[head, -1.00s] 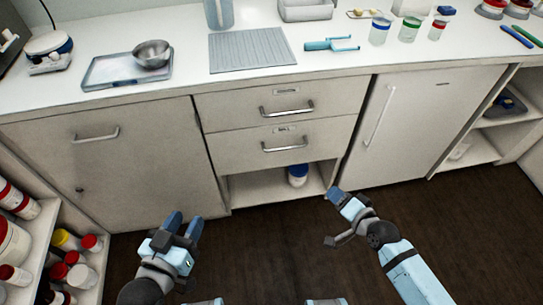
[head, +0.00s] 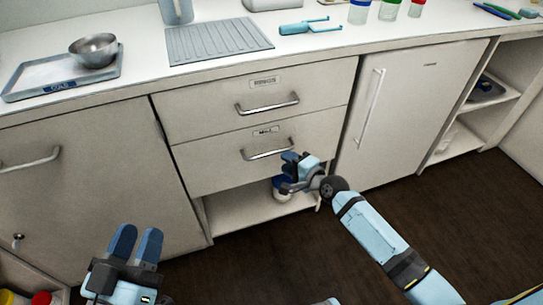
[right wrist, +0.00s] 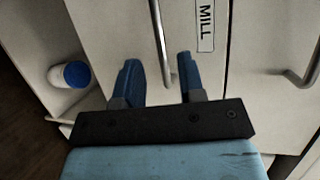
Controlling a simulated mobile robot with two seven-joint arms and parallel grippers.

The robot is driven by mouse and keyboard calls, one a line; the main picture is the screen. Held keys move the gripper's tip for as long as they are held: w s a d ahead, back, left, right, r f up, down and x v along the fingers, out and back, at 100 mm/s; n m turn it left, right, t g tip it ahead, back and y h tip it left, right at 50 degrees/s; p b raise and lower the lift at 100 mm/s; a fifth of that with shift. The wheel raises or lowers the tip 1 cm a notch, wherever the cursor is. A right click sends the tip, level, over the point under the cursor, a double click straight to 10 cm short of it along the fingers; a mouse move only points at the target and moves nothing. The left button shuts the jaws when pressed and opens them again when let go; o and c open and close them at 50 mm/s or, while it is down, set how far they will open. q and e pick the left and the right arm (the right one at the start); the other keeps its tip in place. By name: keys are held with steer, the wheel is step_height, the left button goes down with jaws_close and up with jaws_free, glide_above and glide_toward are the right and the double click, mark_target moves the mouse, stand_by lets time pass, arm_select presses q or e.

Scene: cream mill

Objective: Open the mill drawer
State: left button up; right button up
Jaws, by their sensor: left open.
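The mill drawer (head: 225,161) is the lower of two stacked drawers and sits closed. Its label reads MILL, also seen in the right wrist view (right wrist: 206,25). Its metal bar handle (head: 267,153) is at the drawer front's middle. My right gripper (head: 296,158) is just in front of the handle's right end. In the right wrist view its blue fingers (right wrist: 159,72) are apart, and the handle (right wrist: 161,40) shows between them; whether they touch it I cannot tell. My left gripper (head: 136,236) is open and empty, low in front of the left cupboard.
The upper drawer (head: 210,105) is closed, with its own handle. An open shelf (head: 235,208) below holds a blue-lidded jar (head: 282,188). A cupboard (head: 80,185) stands left and a white door with a vertical handle (head: 370,108) right. The floor in front is clear.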

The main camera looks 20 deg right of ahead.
mark_target(272, 153)
steer(key=b+x, duration=0.1)
steer(key=x, duration=0.6)
steer(key=shift+a+b, duration=0.1)
steer(key=shift+b, duration=0.3)
arm_select(q)
steer(key=f, duration=0.1)
steer(key=f+g, duration=0.1)
steer(key=f, duration=0.1)
steer(key=shift+w+d+f, duration=0.15)
steer(key=shift+w+f, duration=0.05)
steer(key=shift+f, duration=0.1)
arm_select(e)
steer(key=shift+w, duration=0.1)
jaws_close()
